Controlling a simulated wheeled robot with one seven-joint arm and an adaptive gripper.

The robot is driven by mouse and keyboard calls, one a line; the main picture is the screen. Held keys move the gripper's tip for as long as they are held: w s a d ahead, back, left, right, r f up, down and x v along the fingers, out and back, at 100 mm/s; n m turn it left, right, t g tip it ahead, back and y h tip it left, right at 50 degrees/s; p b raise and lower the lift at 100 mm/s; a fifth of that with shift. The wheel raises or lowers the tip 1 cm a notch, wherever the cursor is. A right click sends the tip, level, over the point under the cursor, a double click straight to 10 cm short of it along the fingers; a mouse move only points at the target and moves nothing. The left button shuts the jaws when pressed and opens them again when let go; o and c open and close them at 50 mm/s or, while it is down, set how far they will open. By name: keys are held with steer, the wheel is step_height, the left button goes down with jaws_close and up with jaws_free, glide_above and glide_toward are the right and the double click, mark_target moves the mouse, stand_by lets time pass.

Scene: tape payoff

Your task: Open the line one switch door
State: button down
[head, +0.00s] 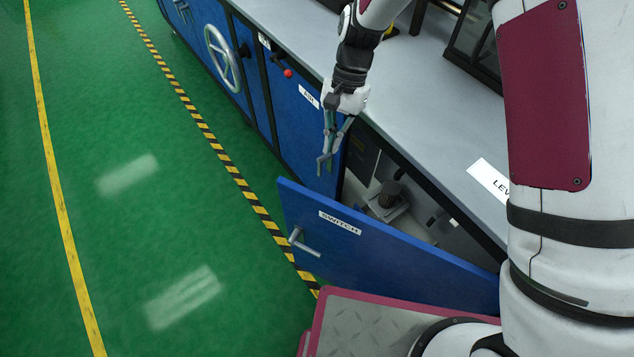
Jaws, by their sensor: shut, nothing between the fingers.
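The blue switch door (390,255) with the label "SWITCH" stands swung out from the cabinet, hinged at its right end. Its silver lever handle (303,242) is near the free left edge. Behind it the compartment is partly visible, with a dark round knob on a light base (387,197) inside. My gripper (322,165) points down in front of the cabinet, above and behind the door's free edge, near the compartment's left side. It is shut and empty, and appears apart from the door and handle. The lower compartment is hidden by the door.
A grey worktop (410,110) runs along the cabinet top. To the left are more blue panels with a handwheel (222,58) and a red-knobbed lever (287,72). A yellow-black floor stripe (235,170) runs along the cabinet. The green floor (130,180) on the left is clear.

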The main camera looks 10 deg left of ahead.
steer(key=s+a+f, duration=0.2)
steer(key=s+f, duration=0.5)
steer(key=f, duration=0.2)
steer(key=shift+s+a+f, duration=0.15)
steer(key=shift+s+f, duration=0.1)
steer(key=shift+f, duration=0.05)
steer(key=shift+s, duration=0.1)
